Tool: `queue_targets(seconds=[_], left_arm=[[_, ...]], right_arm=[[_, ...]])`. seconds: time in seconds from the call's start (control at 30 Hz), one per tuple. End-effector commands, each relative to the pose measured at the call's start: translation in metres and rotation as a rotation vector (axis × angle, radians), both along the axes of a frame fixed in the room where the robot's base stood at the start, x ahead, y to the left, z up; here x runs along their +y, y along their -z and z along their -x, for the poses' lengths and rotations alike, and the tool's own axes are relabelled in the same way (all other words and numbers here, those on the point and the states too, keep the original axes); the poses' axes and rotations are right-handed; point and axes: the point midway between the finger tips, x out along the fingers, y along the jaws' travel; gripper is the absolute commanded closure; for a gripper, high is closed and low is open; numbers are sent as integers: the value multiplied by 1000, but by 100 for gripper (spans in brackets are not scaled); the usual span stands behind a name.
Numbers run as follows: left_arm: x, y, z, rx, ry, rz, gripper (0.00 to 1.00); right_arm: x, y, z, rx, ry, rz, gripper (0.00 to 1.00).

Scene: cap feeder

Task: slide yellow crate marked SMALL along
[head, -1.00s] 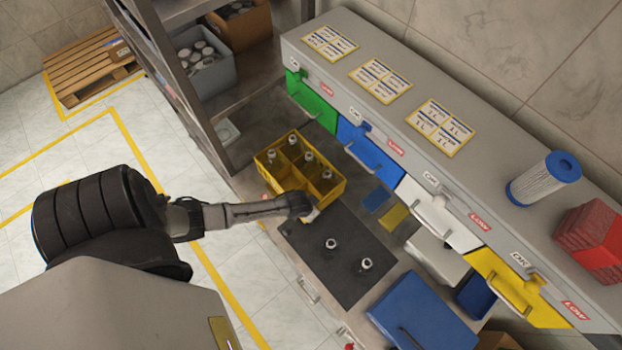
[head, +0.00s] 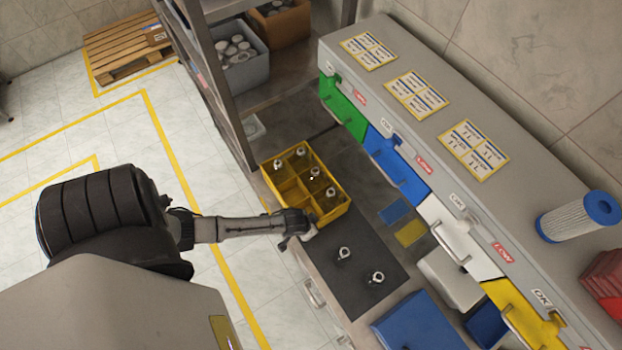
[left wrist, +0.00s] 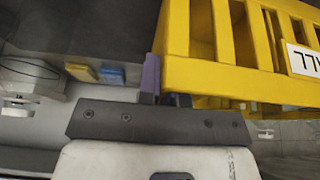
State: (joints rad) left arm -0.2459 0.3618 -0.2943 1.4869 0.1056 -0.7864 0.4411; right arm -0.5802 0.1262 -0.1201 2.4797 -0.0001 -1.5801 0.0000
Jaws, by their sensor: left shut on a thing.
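One near compartment looks empty. In the left wrist view the crate (left wrist: 215,75) fills the upper right, with part of an upside-down white label (left wrist: 303,60). There the left gripper (left wrist: 165,97) is shut on the crate at its corner; the fingertips are mostly hidden. My right gripper is not in view.
The dark mat (head: 340,285) beside the crate bears two bottles (head: 344,254). A shelf post (head: 232,130) rises close behind the crate. Colored drawers (head: 396,165) line the back. A blue box (head: 425,325) sits at the bench's right.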

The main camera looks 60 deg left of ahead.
Motion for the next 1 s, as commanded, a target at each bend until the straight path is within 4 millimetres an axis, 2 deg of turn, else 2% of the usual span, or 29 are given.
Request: queue_targets(seconds=[0.3,0.33,0.6,1.0], left_arm=[[0,0,1,0,0,0,100],[0,0,1,0,-1,0,91],[0,0,1,0,0,0,65],[0,-5,3,-1,0,1,64]], right_arm=[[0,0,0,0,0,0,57],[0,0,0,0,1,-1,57],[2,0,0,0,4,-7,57],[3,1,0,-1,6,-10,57]])
